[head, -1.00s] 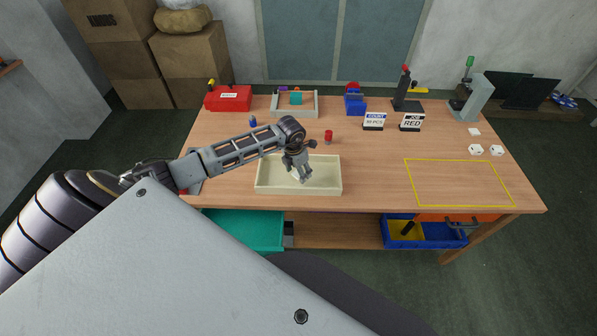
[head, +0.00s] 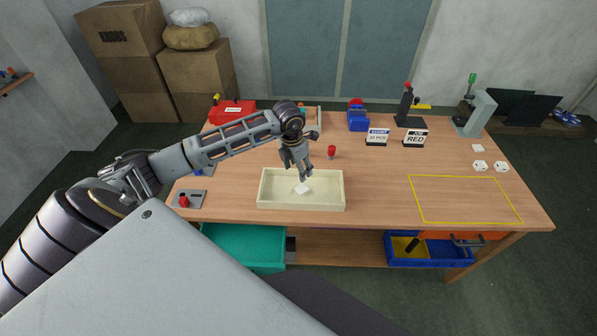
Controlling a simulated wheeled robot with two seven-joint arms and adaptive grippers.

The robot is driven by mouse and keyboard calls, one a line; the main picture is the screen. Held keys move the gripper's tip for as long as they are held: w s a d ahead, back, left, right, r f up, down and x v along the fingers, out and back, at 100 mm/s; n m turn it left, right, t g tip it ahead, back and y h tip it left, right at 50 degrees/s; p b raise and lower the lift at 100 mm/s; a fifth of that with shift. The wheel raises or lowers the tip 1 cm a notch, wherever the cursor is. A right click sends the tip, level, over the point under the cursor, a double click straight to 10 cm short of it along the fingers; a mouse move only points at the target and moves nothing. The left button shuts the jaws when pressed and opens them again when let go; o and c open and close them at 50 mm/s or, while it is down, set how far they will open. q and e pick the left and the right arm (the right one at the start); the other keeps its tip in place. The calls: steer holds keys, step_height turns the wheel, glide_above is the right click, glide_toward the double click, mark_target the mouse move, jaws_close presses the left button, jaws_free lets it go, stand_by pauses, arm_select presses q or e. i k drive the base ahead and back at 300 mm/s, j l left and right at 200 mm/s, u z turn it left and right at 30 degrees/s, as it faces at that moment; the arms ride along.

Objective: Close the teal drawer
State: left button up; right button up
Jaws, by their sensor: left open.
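The teal drawer (head: 243,246) stands pulled out below the table's front edge, left of centre. Its lower left part is hidden behind my own body. My left gripper (head: 303,176) is open and points down over the cream tray (head: 264,203) on the table, well above and behind the drawer. A small white piece (head: 302,188) lies in the tray just below the fingertips. My right gripper is not in view.
An orange drawer (head: 465,236) and a blue bin (head: 429,249) are under the table at the right. A red cup-like piece (head: 332,151) stands behind the tray. A yellow outlined area (head: 465,200) on the tabletop is empty. A grey panel with a red knob (head: 188,199) sits at the left edge.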

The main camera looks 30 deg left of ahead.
mark_target(260, 248)
steer(key=u, duration=2.05)
